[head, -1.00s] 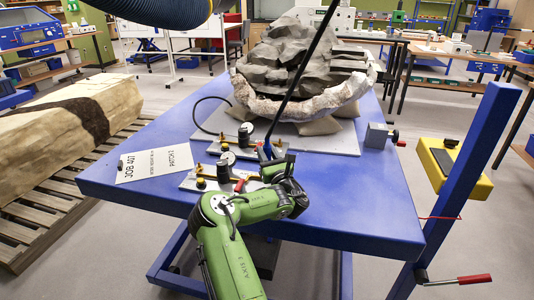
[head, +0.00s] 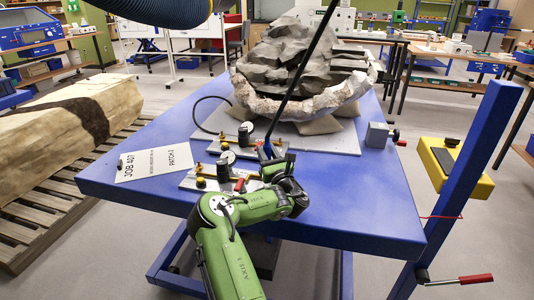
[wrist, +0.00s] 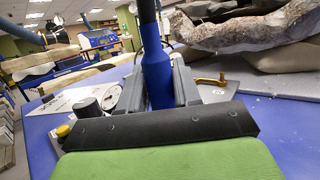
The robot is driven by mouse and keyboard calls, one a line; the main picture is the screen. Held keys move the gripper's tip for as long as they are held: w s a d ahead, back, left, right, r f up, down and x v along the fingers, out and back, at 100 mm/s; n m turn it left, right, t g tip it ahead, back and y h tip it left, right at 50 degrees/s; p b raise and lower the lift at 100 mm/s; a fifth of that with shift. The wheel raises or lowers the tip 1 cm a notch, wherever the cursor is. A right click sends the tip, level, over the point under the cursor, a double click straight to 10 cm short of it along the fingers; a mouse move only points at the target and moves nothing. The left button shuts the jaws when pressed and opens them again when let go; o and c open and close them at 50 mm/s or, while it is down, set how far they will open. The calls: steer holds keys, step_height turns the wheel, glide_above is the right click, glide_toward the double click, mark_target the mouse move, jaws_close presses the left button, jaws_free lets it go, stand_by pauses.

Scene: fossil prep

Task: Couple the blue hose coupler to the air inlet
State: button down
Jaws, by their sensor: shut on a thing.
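The blue hose coupler (head: 267,149) stands roughly upright over the table, with its black hose running up from it. In the wrist view the coupler (wrist: 158,86) sits between the two grey fingers of my gripper (wrist: 158,92), which is shut on it. In the head view my gripper (head: 268,160) is beside the two fitting plates and partly hidden by my own wrist. A brass fitting (wrist: 210,81) shows just right of the fingers in the wrist view. I cannot tell whether it is the air inlet. The coupler's lower end is hidden.
The near plate (head: 190,181) and far plate (head: 214,148) each carry a round gauge and knobs. A large fossil block (head: 300,70) rests on pads behind. A grey vise-like box (head: 378,135) stands right. A blue post (head: 455,190) rises at the right. The table's front right is clear.

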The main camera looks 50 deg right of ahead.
steer(key=shift+f, duration=0.2)
steer(key=shift+f+b, duration=1.45)
steer(key=shift+b, duration=0.3)
steer(key=shift+f+b, duration=0.2)
steer(key=shift+b, duration=0.15)
stand_by(0.5)
steer(key=c, duration=0.7)
jaws_free()
steer(key=shift+w, duration=0.15)
steer(key=shift+b+v, duration=0.55)
steer(key=shift+v, duration=3)
steer(key=shift+d+r, duration=0.1)
